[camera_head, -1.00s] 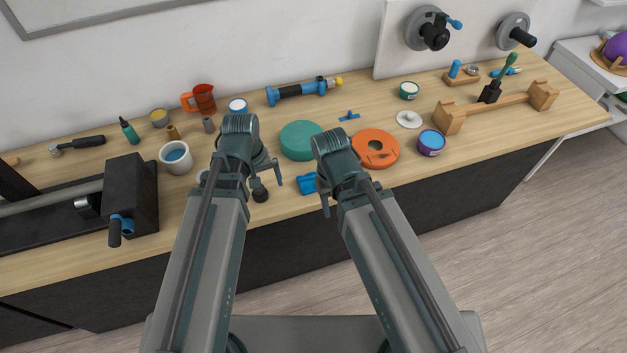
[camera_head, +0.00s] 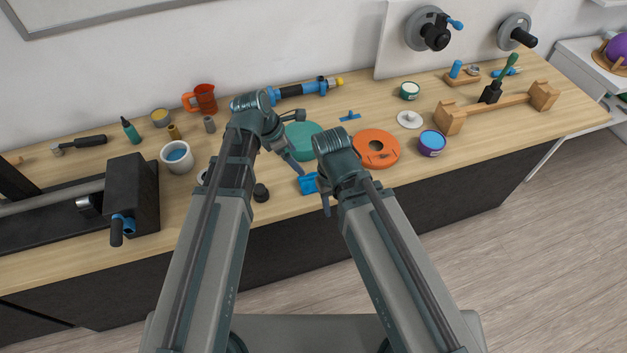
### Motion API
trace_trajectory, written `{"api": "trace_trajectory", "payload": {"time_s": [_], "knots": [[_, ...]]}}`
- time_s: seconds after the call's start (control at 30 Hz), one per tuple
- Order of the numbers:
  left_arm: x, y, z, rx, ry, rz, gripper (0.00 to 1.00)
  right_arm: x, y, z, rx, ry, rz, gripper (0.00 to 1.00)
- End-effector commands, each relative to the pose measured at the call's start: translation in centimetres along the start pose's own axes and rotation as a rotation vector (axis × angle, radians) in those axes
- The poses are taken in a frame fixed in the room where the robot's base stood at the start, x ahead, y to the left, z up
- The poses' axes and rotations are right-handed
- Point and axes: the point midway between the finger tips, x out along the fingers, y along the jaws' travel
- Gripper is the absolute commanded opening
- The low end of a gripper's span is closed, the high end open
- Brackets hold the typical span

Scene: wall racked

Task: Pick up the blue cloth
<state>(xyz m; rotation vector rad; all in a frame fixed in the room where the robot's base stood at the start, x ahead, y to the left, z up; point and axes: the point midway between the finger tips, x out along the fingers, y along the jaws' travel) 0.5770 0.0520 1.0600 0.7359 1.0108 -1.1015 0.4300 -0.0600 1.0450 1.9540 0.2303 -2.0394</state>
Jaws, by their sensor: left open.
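The blue cloth (camera_head: 308,184) is a small folded blue piece near the front edge of the bench, between my two arms. My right arm hides part of its right side. My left gripper (camera_head: 298,144) is open and empty, above and behind the cloth, over the teal round disc (camera_head: 305,133). Its fingers are spread apart, and it appears clear of the cloth. My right gripper (camera_head: 326,203) is mostly hidden by its own wrist, just right of the cloth; only one finger shows clearly.
An orange disc (camera_head: 377,149) lies right of the cloth, with a purple-blue tub (camera_head: 431,143) beyond it. A white cup (camera_head: 177,157) and black vise-like machine (camera_head: 130,195) are farther left. The bench front edge is close.

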Motion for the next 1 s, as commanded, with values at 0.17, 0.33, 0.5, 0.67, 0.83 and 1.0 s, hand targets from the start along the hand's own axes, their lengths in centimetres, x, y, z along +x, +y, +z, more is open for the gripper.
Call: {"api": "trace_trajectory", "payload": {"time_s": [0.17,0.33,0.5,0.67,0.83,1.0], "knots": [[0.3,0.0,0.0,-0.004,0.0,0.0,1.0,0.3,0.0,0.0,0.0,0.0,0.0,0.5],[1.7,0.0,-0.1,-0.002,0.0,0.0,1.0,1.6,-0.2,-0.1,0.0,0.0,0.0,0.5],[4.2,0.0,-0.2,-0.001,0.001,-0.001,1.0,4.0,-0.4,-0.2,0.0,0.0,0.0,0.5],[6.7,0.1,-0.2,0.0,0.001,0.0,1.0,6.2,-0.6,-0.4,0.001,0.0,0.0,0.5],[8.6,0.1,-0.1,-0.001,0.001,0.0,1.0,7.9,-0.8,-0.5,0.002,0.0,0.0,0.5],[8.7,0.0,0.0,-0.002,0.001,0.001,1.0,8.0,-0.8,-0.5,0.002,0.0,0.0,0.5]]}}
